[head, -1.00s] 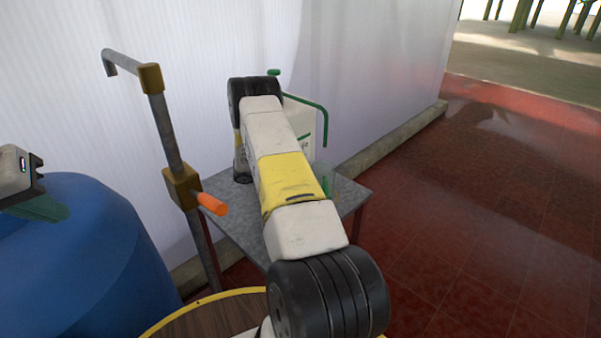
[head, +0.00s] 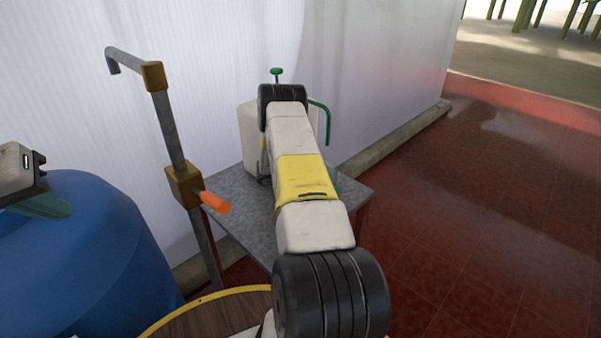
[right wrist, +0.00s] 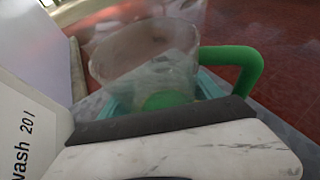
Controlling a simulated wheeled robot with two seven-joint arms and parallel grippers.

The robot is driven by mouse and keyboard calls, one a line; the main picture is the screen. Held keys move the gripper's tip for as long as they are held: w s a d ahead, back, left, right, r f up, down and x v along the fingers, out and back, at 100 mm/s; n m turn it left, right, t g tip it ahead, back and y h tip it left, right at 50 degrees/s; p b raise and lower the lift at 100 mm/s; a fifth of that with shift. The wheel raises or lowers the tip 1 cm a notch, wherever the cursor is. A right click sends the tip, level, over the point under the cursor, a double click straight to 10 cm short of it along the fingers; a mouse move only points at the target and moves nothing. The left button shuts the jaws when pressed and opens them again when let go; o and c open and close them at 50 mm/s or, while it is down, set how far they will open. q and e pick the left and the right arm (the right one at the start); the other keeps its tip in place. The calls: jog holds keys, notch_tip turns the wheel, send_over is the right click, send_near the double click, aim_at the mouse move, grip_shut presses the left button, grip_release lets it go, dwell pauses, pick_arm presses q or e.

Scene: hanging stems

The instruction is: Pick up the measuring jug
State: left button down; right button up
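The measuring jug (right wrist: 145,60) is a clear, see-through vessel with a green handle (right wrist: 245,65) on its right, in the right wrist view. In the head view my right arm hides most or all of it. My right gripper (right wrist: 162,92) shows teal fingers spread apart near the jug's lower part, with a green patch between them. Whether the fingers touch the jug is not clear. My left gripper (head: 40,205) is partly in view at the left edge of the head view, over the blue barrel, far from the jug; its opening is not clear.
A grey metal table (head: 235,205) stands by the white wall. A pipe with an orange handle (head: 214,201) rises left of the table. A blue barrel (head: 80,260) is at left.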

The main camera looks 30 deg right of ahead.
jog(key=c, duration=0.6)
jog(key=shift+r, duration=0.2)
jog(key=shift+r, duration=0.25)
jog(key=r, duration=0.3)
jog(key=shift+s+a, duration=0.2)
jog(key=shift+a, duration=0.1)
jog(key=s+a, duration=0.7)
jog(key=s+a+r, duration=0.1)
jog(key=s+a, duration=0.2)
jog(key=a, duration=0.1)
jog(key=shift+s+r, duration=0.1)
jog(key=shift+s, duration=0.3)
